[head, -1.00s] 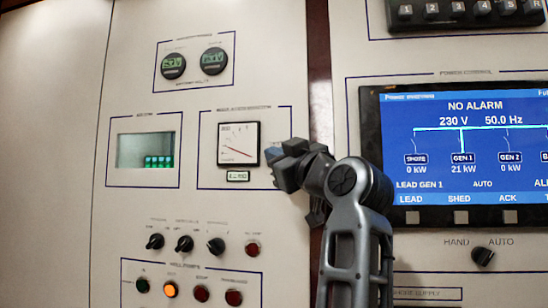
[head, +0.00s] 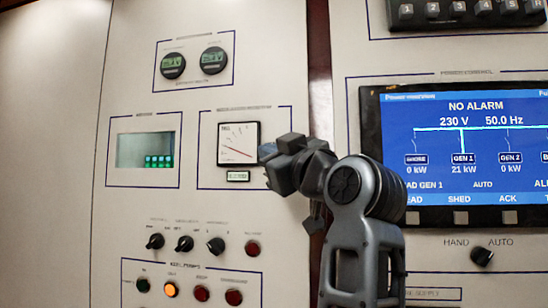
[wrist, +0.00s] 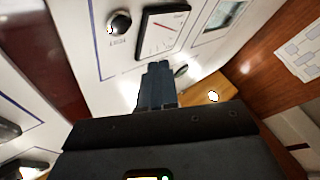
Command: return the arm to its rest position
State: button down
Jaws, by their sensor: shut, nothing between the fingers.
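My gripper (head: 268,152) is in the middle of the head view, in front of the panel just right of the analog meter. Its fingers point left and it holds nothing. In the wrist view, my gripper (wrist: 158,68) shows its dark fingers together. The rest of my grey arm comes up from the bottom of the head view and covers the dark seam and part of the right panel.
The analog meter (head: 238,144) and a green-lit display (head: 146,150) sit left of my gripper. Below are several black knobs (head: 184,244) and round lamps, one lit orange (head: 171,290). The blue screen (head: 462,145) reads NO ALARM, with a HAND/AUTO knob (head: 482,256) beneath.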

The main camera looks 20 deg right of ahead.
dwell(0.4)
notch_tip(320, 180, down, 20)
jog(key=s+d+m+g+h, duration=0.1)
jog(key=s+m+h, duration=0.1)
jog(key=s+d+f+m+g, duration=0.1)
jog(key=s+f, duration=0.5)
jog(key=f, duration=0.3)
jog(key=s+d+f+g, duration=0.1)
jog(key=s+f, duration=0.5)
jog(key=f, duration=0.3)
jog(key=s+f+m+g, duration=0.1)
jog(key=s+f, duration=0.4)
jog(key=s, duration=0.3)
jog(key=s+f+m+g, duration=0.1)
jog(key=s+f, duration=0.4)
jog(key=s, duration=0.4)
jog(key=s+a+m+g, duration=0.1)
jog(key=s+a+m, duration=0.1)
jog(key=s, duration=1.4)
jog(key=shift+s+a+r+h, duration=0.25)
jog(key=shift+s+a+h, duration=0.05)
jog(key=shift+s, duration=0.1)
